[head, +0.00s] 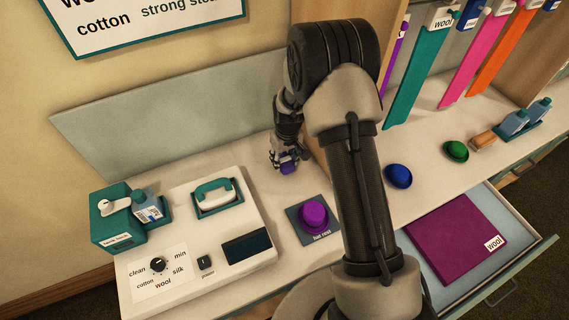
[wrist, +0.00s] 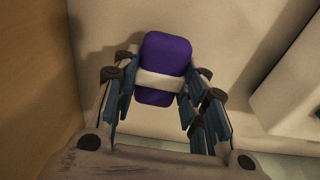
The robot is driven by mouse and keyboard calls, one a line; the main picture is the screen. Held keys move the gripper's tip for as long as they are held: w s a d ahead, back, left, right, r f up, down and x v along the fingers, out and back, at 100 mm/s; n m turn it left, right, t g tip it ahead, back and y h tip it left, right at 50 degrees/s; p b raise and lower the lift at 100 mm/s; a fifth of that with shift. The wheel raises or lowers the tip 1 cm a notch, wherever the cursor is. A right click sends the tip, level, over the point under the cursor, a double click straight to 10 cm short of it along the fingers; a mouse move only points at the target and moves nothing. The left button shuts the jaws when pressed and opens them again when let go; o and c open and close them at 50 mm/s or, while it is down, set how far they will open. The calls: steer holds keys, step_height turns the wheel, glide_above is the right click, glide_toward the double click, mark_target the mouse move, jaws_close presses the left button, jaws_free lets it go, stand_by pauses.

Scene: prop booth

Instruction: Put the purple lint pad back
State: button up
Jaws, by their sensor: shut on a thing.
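The purple lint pad (wrist: 167,55) has a pale band around its middle. It sits between the fingers of my gripper (wrist: 160,88) in the wrist view, close over the pale counter. In the head view my gripper (head: 286,163) points down behind the hat rest, shut on the purple pad (head: 289,168). Whether the pad touches the counter I cannot tell.
An open drawer (head: 511,215) holds a magenta wool cloth (head: 455,235). A wooden panel (wrist: 30,90) stands close beside my gripper.

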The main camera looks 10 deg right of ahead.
steer(key=shift+f, duration=1.05)
steer(key=shift+f+b, duration=0.25)
steer(key=shift+b, duration=0.1)
steer(key=o, duration=1)
steer(key=shift+r, duration=0.2)
